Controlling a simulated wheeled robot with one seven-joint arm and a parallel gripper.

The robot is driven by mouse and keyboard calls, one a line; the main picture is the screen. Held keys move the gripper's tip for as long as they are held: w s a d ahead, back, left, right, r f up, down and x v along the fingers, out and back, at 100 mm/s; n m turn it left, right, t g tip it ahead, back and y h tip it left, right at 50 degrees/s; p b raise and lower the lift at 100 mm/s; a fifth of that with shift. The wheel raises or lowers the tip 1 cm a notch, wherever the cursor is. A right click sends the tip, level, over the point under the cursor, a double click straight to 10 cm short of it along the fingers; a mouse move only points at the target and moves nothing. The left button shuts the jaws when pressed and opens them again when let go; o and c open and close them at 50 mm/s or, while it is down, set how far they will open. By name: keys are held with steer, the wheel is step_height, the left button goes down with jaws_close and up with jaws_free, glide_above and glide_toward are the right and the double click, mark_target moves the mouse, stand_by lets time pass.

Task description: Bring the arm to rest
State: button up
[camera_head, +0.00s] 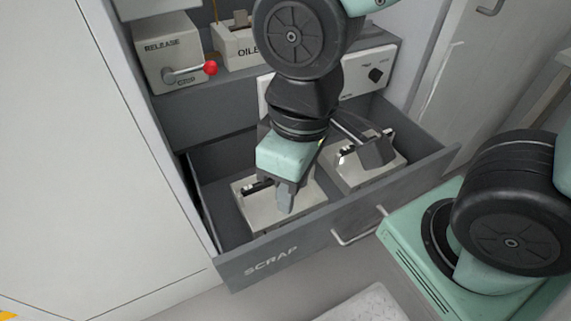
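My gripper (287,195) hangs in the middle of the view, pointing down over the open drawer marked SCRAP (335,218). Only one light grey fingertip shows clearly, above the left cream block in the drawer; the rest is hidden behind the green gripper body. I cannot tell whether the fingers are apart, or whether the fingertip touches the block.
In the drawer lie a left cream block (262,212) and a right cream block (350,174) with dark fittings. Behind stand a RELEASE box (160,55) with a red-knobbed lever (210,68), an oiler box (232,50) and a panel with a black knob (375,75).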

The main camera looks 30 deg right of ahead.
step_height(320, 180, up, 14)
steer(key=p, duration=1.3)
steer(key=shift+p, duration=0.3)
steer(key=shift+s+f, duration=0.1)
steer(key=shift+f, duration=0.05)
